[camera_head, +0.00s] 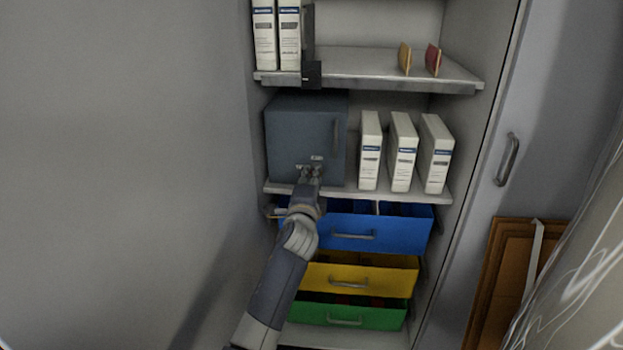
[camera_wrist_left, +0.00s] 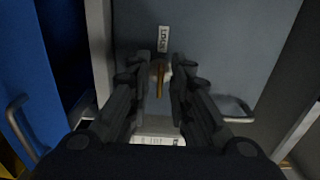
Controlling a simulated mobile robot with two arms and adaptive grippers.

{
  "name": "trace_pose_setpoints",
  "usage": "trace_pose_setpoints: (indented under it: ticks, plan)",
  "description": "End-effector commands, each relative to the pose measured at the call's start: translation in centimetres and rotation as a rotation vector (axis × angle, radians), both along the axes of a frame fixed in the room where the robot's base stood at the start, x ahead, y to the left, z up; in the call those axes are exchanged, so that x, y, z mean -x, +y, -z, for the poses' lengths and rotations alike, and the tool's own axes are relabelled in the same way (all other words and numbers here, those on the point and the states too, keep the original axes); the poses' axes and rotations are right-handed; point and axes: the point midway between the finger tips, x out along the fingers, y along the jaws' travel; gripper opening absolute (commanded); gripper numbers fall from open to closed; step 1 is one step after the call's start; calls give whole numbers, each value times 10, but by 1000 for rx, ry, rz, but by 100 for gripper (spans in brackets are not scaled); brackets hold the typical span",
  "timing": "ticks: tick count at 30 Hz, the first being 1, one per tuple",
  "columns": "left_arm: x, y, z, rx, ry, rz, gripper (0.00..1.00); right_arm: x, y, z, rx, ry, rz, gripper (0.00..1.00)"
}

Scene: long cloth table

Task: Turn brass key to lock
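A grey-blue safe (camera_head: 300,125) stands on the middle shelf with its door closed and a handle on the right of the door. My left gripper (camera_head: 311,172) is at the lower part of the safe's front, by small white labels. In the left wrist view, a thin brass key (camera_wrist_left: 160,80) stands out from the door beside a white label (camera_wrist_left: 163,40) that seems to read "LOCK". The left gripper's fingers (camera_wrist_left: 160,68) are on either side of the key, with a visible gap to it. My right gripper is not in view.
White binders (camera_head: 402,150) stand right of the safe on the same shelf. A blue drawer (camera_head: 375,230) sits partly open just below, with yellow (camera_head: 385,278) and green (camera_head: 375,315) drawers under it. A dark upright piece (camera_head: 310,72) is on the shelf above.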

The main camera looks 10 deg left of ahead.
Motion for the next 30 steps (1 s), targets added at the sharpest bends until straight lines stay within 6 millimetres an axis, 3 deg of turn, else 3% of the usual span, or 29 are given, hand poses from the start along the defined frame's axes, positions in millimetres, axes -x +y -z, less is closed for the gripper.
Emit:
trace_pose_setpoints:
  ticks: [14,30]
  plan:
    - [7,0,0,-4,-1,0,25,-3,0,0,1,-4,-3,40]
    - [84,0,1,-3,0,1,25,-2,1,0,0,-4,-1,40]
